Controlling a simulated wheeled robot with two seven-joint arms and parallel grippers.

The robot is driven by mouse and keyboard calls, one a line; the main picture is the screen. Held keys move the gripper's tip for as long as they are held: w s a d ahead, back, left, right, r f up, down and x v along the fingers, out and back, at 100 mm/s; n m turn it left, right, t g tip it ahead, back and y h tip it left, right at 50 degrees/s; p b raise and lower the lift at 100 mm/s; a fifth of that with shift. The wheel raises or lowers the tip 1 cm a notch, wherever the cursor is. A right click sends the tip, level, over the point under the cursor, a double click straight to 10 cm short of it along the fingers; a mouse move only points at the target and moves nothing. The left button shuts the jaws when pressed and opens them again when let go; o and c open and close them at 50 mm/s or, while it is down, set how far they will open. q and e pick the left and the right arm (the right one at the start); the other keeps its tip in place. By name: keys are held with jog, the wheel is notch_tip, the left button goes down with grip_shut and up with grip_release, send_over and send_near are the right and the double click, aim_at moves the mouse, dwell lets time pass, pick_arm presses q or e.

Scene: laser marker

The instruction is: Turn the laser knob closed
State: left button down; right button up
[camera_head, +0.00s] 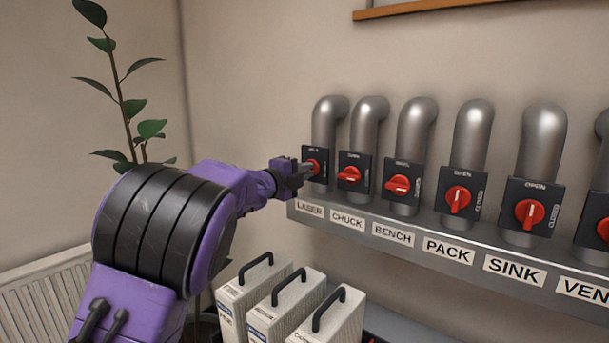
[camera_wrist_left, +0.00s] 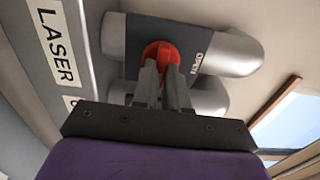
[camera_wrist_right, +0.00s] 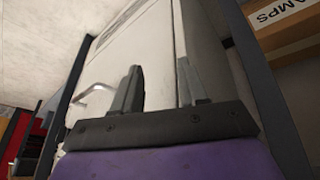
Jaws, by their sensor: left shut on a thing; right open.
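The red laser knob (camera_head: 313,166) sits on a dark plate on the leftmost grey pipe, above the LASER label (camera_head: 310,208). My left gripper (camera_head: 300,170) is at this knob, with its fingers shut on it. The left wrist view shows the red knob (camera_wrist_left: 160,52) between and behind the two fingertips (camera_wrist_left: 163,75), with OPEN printed on the plate beside it. The fingers hide part of the knob, so I cannot tell its exact angle. My right gripper (camera_wrist_right: 155,90) is open and empty in the right wrist view, in front of a pale panel.
More pipes with red knobs stand to the right, labelled CHUCK (camera_head: 347,219), BENCH (camera_head: 393,234), PACK (camera_head: 449,249) and SINK (camera_head: 514,270). White handled boxes (camera_head: 253,295) stand below the ledge. A plant (camera_head: 130,107) and radiator (camera_head: 45,305) are at the left.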

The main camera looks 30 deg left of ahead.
pick_arm(q)
jog(key=c, duration=1.2)
grip_release()
jog(key=shift+o, duration=0.2)
jog(key=s+b, duration=0.2)
jog(key=s, duration=0.8)
jog(key=shift+s+a, duration=0.3)
jog(key=shift+a, duration=0.1)
